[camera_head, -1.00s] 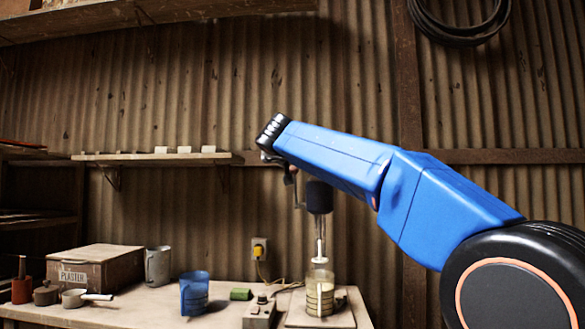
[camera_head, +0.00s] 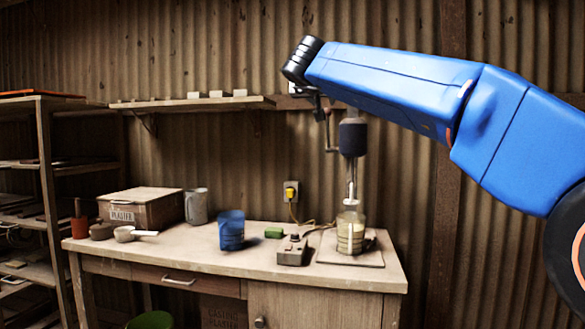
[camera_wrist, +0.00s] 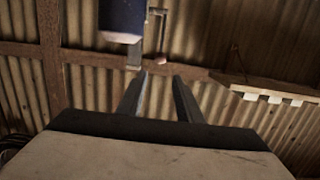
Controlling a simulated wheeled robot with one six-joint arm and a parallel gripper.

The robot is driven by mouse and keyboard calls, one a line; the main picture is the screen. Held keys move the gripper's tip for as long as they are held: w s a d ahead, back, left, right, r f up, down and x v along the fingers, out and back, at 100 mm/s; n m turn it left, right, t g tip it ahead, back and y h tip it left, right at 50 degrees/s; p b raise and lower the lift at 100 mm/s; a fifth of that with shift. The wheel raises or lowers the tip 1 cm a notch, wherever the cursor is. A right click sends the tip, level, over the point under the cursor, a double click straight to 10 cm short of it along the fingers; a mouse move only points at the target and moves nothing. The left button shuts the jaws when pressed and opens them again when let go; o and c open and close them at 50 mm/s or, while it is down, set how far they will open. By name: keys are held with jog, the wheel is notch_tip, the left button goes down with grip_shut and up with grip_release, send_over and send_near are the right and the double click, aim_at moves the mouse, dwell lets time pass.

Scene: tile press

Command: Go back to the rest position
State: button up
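My blue arm reaches in from the right in the head view. Its wrist end is in front of the upper part of a mixer (camera_head: 352,136), a dark cylinder with a thin shaft pointing down into a glass jar (camera_head: 351,233) of pale contents. My gripper is mostly hidden behind the wrist in that view. In the wrist view my gripper (camera_wrist: 159,76) has its two fingers apart, with nothing between them. The mixer's dark cylinder (camera_wrist: 122,18) is beyond the fingertips, at the upper left. I cannot tell the exact distance to it.
A wall shelf (camera_head: 190,104) is behind; a rack (camera_head: 45,170) stands left.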

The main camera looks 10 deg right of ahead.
jog(key=s+d+n+t+y, duration=0.2)
jog(key=s+n+t+y, duration=0.15)
jog(key=s+t, duration=0.2)
jog(key=s+a+f+n+g+y, duration=0.1)
jog(key=s+f+g+y, duration=0.15)
jog(key=s+f, duration=0.45)
jog(key=s+a+f+n+g+y, duration=0.1)
jog(key=s+f+n+g+y, duration=0.15)
jog(key=f, duration=0.95)
jog(key=s+a+f+n+g+y, duration=0.1)
jog(key=s+f+g+y, duration=0.15)
jog(key=s+f, duration=0.5)
jog(key=s+d+f+m+g+h, duration=0.1)
jog(key=s+d+f+g+h, duration=0.1)
jog(key=s+f, duration=0.5)
jog(key=s+d+f+m+g+h, duration=0.2)
jog(key=s+d+f+g, duration=0.2)
jog(key=f, duration=1)
jog(key=s+d+f+m+g+h, duration=0.1)
jog(key=s+d+f+g, duration=0.2)
jog(key=s+d+f, duration=0.3)
jog(key=s+f, duration=0.4)
jog(key=f, duration=0.1)
jog(key=shift+s+f+h, duration=0.25)
jog(key=shift+f+h, duration=0.1)
jog(key=shift+h, duration=0.05)
